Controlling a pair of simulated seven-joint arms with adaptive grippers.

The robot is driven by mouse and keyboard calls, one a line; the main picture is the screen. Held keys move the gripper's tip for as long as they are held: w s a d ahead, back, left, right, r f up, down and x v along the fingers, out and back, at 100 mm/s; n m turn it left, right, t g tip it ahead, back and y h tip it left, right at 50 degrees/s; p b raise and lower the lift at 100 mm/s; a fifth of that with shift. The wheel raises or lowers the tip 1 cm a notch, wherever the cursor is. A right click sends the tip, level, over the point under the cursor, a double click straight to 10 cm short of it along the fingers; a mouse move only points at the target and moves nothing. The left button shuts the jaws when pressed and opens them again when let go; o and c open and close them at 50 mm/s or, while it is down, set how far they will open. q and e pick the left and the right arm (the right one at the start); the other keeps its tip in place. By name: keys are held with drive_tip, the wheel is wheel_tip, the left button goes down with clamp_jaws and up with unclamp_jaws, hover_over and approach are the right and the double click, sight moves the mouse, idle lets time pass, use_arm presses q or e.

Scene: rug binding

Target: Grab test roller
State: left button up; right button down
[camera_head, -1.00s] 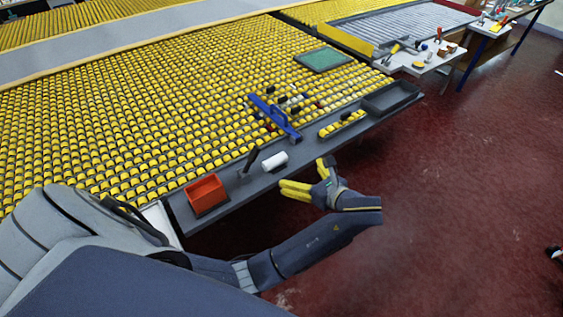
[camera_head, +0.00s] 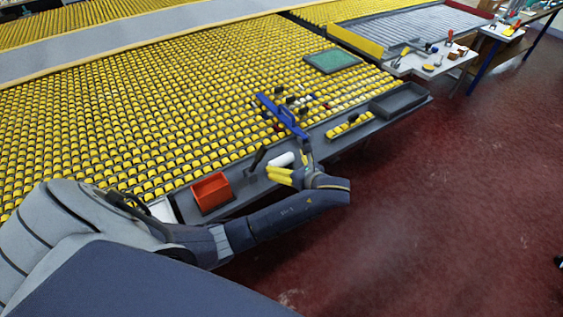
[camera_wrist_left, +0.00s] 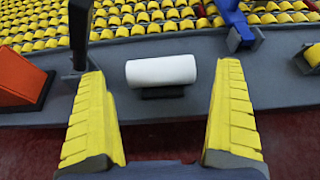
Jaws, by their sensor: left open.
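The test roller is most likely the white cylinder (camera_head: 281,160) on the grey ledge along the table's front edge. In the left wrist view the white cylinder (camera_wrist_left: 161,71) lies on its side on a small dark support, centred between my fingers and ahead of them. My left gripper (camera_head: 290,166) is open, with yellow ridged fingers. In the left wrist view the left gripper (camera_wrist_left: 161,115) has nothing between its fingertips, and the cylinder looks apart from both. In the head view the gripper partly covers the cylinder. My right gripper is not in view.
A red-orange bin (camera_head: 211,193) and a black upright tool (camera_head: 258,158) stand left of the cylinder. A blue tool (camera_head: 283,117) lies behind it. A tray of yellow rollers (camera_head: 349,127) and a grey tray (camera_head: 399,100) sit to the right. Open red floor lies in front.

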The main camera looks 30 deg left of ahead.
sight(283, 161)
use_arm(q)
drive_tip(key=shift+x, duration=1.95)
drive_tip(key=shift+c, duration=0.2)
drive_tip(key=c, duration=1.1)
drive_tip(key=shift+c, duration=0.2)
